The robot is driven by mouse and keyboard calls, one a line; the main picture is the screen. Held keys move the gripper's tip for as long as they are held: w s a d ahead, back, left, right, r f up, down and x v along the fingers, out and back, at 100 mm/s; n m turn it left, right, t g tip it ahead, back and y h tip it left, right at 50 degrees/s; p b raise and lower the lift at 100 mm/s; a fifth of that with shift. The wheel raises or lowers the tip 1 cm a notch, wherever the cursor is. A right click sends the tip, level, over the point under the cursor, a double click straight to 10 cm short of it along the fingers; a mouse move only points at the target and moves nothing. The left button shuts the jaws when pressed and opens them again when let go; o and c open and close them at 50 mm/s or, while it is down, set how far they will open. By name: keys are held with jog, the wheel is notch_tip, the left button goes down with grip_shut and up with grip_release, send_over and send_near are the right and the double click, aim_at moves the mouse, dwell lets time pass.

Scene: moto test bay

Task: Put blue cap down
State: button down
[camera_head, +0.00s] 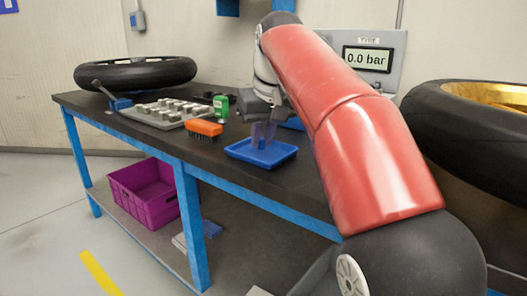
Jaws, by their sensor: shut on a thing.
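My gripper (263,138) points down over the shallow blue tray (246,153) on the dark bench top. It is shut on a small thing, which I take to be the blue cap. The cap is too small, and too close in colour to the tray and fingers, to make out. The fingertips appear inside the tray's outline, low over its floor. I cannot tell whether the cap touches the tray. My red arm comes in from the right and hides the bench behind it.
An orange brush (204,128), a green bottle (220,107) and a grey holder with several pieces (165,113) stand left of the tray. A tyre (134,73) lies at the back left. A gauge panel (367,60) reads 0.0 bar. A purple crate (150,195) sits on the lower shelf.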

jog(key=shift+f, duration=0.55)
jog(key=shift+r, duration=0.15)
jog(key=c, duration=1.4)
grip_release()
jog(key=p+v, duration=0.5)
jog(key=v, duration=0.7)
